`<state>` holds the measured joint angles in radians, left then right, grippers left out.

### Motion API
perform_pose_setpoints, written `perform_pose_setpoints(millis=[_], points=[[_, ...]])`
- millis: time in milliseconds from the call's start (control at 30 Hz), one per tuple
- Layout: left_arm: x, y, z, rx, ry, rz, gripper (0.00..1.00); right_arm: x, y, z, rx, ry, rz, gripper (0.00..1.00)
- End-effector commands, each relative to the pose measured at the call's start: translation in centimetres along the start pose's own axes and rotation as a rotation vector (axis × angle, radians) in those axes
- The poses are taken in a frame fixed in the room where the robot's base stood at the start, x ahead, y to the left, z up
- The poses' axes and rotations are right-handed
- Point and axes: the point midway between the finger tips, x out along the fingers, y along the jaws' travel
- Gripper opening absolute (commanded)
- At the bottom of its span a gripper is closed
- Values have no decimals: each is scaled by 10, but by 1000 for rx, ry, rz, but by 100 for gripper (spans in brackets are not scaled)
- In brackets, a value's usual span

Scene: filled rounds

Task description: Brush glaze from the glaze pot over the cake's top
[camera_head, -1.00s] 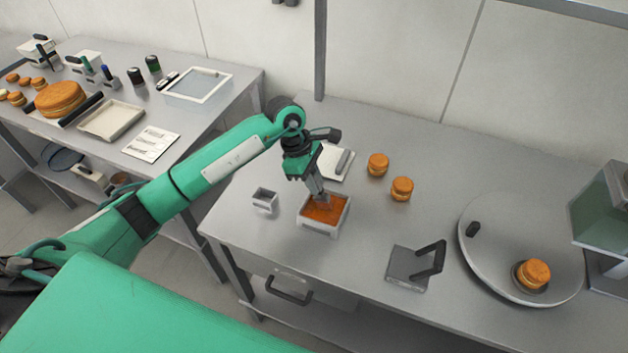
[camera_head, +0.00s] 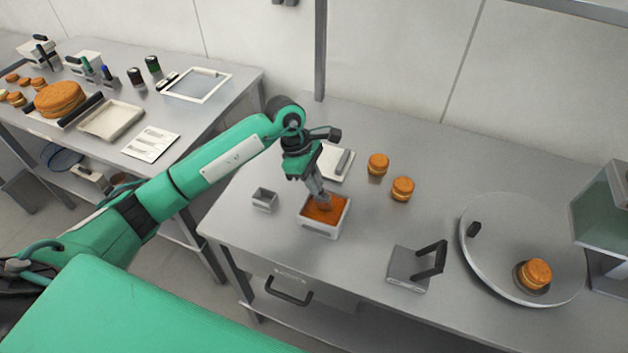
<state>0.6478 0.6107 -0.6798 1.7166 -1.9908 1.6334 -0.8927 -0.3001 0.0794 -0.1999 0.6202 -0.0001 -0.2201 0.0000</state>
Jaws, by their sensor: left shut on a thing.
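The glaze pot (camera_head: 323,229) is a square white container with orange-brown glaze, near the left end of the steel table. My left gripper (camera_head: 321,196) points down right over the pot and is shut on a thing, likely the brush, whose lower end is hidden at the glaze. A small round cake (camera_head: 535,273) sits on a dark base on the big round plate (camera_head: 483,272) at the right. Two more small cakes, one at the back (camera_head: 378,164) and one nearer (camera_head: 402,188), stand on the table right of the pot. My right gripper is not in view.
A small metal cup (camera_head: 264,199) stands left of the pot, and a white tray (camera_head: 334,162) behind it. A grey stand with a black handle (camera_head: 408,268) lies between pot and plate. A greenish box (camera_head: 603,212) edges the right. The left table (camera_head: 205,123) holds more items.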

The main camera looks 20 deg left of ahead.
Motion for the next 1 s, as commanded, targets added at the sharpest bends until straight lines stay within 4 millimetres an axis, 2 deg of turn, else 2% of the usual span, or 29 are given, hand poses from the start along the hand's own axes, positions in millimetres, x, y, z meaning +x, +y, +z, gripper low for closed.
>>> perform_pose_setpoints(millis=[600,1000], points=[[2,-2,0,-1,2,-6,0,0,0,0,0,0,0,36],[-27,0,9,-1,2,-2,0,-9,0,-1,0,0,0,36]])
